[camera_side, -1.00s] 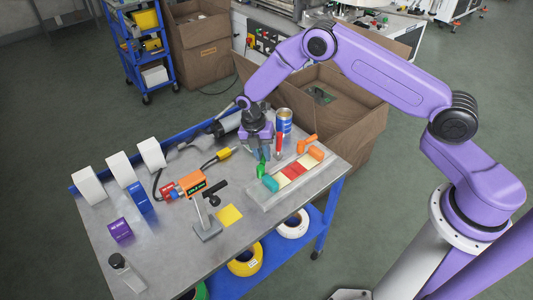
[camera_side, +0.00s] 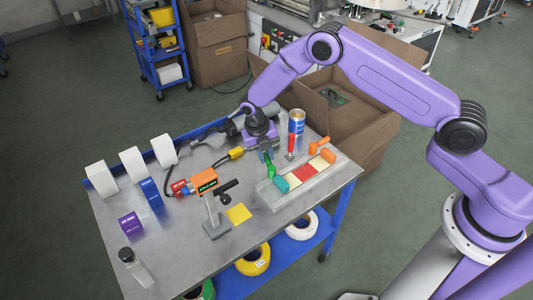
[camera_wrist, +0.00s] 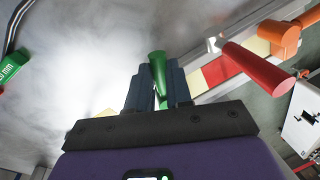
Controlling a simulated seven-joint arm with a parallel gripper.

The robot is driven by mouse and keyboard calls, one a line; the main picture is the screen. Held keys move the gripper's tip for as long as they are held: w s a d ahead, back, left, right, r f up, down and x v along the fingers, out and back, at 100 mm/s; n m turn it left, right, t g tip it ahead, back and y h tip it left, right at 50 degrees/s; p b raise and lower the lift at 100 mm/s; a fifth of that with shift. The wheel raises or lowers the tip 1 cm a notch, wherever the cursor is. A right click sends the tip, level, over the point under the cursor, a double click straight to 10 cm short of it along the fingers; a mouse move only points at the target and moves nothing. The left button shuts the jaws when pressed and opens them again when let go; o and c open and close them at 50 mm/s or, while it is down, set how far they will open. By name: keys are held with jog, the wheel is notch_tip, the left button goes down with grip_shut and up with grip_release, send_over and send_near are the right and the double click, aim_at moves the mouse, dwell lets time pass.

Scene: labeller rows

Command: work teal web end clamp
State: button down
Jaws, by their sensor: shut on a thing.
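The teal end clamp (camera_side: 282,184) is a small block at the left end of the web strip in its metal track (camera_side: 268,198). A green lever handle (camera_side: 270,169) stands beside it, on the left. My gripper (camera_side: 267,157) comes down from above and is shut on the green handle. In the wrist view the green handle (camera_wrist: 158,72) pokes up between the dark fingers of my gripper (camera_wrist: 155,90). The teal block is not clearly seen in the wrist view. The fingers partly hide the lower handle.
A red lever (camera_side: 291,144) and an orange lever (camera_side: 320,143) stand close on the right, by the orange end block (camera_side: 328,156). A blue can (camera_side: 297,122) is just behind.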

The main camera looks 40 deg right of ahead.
dwell(0.3)
jog(key=c, duration=1)
grip_release()
jog(key=shift+c, duration=0.2)
jog(key=w+a+r, duration=0.1)
jog(key=a+r, duration=0.2)
jog(key=r, duration=1.4)
jog(key=shift+w+a, duration=0.1)
